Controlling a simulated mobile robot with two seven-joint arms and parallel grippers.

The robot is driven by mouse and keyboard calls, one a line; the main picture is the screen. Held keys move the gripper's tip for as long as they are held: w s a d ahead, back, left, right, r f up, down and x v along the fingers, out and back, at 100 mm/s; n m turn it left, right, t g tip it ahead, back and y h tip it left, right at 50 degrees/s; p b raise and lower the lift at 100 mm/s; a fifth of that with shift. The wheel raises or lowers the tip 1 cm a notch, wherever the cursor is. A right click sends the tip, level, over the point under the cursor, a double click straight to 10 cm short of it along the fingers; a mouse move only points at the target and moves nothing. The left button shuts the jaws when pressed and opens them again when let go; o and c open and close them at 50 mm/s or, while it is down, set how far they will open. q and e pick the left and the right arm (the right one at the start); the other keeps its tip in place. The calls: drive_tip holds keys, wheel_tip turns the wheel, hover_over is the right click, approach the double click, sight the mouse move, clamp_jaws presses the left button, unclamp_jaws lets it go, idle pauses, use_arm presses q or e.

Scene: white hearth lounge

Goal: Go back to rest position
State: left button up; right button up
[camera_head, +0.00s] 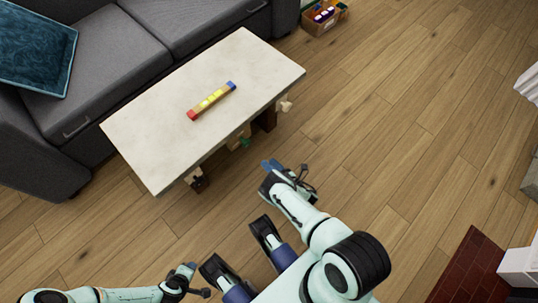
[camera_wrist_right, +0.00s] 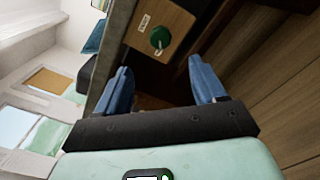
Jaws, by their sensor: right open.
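My right gripper (camera_head: 272,165) is out over the wood floor, just off the front right side of the low table in the head view. In the right wrist view its two blue fingers (camera_wrist_right: 163,84) stand wide apart with nothing between them. My left gripper (camera_head: 189,267) is low in the head view, over the floor in front of the table. It is small and seen edge-on, so I cannot tell how far its fingers are apart.
A pale-topped low table (camera_head: 150,130) bears a row of coloured blocks (camera_head: 211,100). A grey sofa (camera_head: 105,55) is behind it. A wooden box (camera_head: 325,18) stands at the top right. A green round thing (camera_wrist_right: 160,38) shows under the table.

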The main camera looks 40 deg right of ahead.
idle(0.4)
